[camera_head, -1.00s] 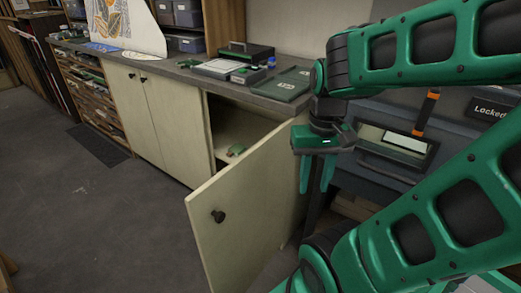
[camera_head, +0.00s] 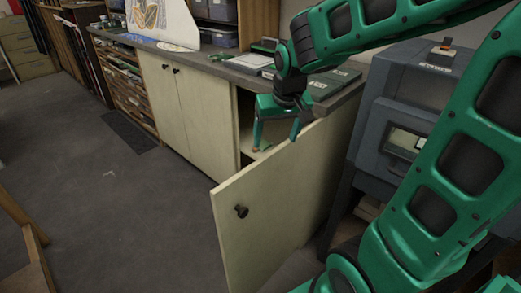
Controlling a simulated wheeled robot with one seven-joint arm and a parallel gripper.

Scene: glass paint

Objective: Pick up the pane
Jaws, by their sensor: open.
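My gripper (camera_head: 275,145) is open, with its two fingers apart and pointing down. It is in front of the opening of the cabinet (camera_head: 188,118), above and behind the top edge of the swung-out cabinet door (camera_head: 262,200). No pane can be made out for certain. A small bit of something green shows low in the opening between the fingers, mostly hidden by my gripper and the door. I see nothing held in the fingers.
The open door stands out into the room. The counter (camera_head: 225,68) above carries dark green cases (camera_head: 333,80) and bins. A dark blue-grey machine with a small window (camera_head: 405,140) stands at right. The grey floor (camera_head: 120,225) at left is mostly clear.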

